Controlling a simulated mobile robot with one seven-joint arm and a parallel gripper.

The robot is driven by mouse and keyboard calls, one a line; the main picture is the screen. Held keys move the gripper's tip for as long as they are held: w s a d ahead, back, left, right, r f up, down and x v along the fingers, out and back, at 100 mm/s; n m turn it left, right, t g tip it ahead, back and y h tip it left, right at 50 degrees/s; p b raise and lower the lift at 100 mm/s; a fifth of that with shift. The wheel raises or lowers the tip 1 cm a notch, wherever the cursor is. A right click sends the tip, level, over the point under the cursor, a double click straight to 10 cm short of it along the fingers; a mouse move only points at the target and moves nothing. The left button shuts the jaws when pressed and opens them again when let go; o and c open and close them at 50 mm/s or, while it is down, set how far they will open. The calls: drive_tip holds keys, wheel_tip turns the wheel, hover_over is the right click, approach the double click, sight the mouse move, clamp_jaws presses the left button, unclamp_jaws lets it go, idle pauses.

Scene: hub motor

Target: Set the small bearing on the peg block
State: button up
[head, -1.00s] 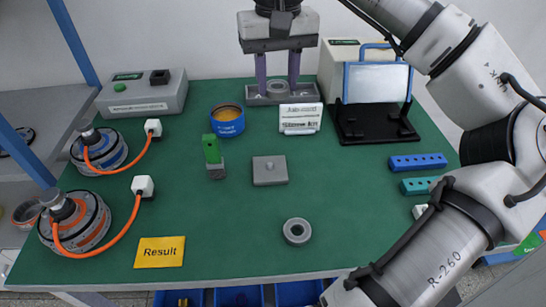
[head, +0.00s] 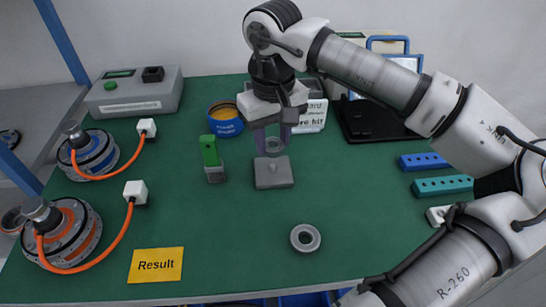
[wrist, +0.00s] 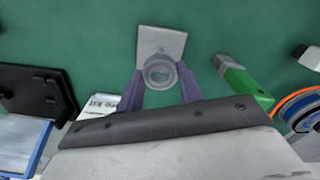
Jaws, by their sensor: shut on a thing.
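The small bearing (head: 274,146) is a grey ring held between the purple fingers of my gripper (head: 273,140). In the wrist view the bearing (wrist: 160,73) sits between the fingertips (wrist: 160,82). The grey peg block (head: 273,176) lies on the green mat just in front of and below the bearing. In the wrist view the block (wrist: 161,41) shows just beyond the ring, partly covered by it. The peg shows as a small stub on the block in the head view. The bearing appears to be above the block, apart from it.
A larger grey ring (head: 305,238) lies on the mat in front. A white sign (head: 312,116) and black stand (head: 372,121) are behind right.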

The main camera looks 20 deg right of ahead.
sight(273, 166)
drive_tip(key=shift+f, duration=2.85)
drive_tip(key=shift+f, duration=0.15)
drive_tip(key=o, duration=1)
wheel_tip(273, 166, up, 12)
drive_tip(key=shift+r, duration=0.2)
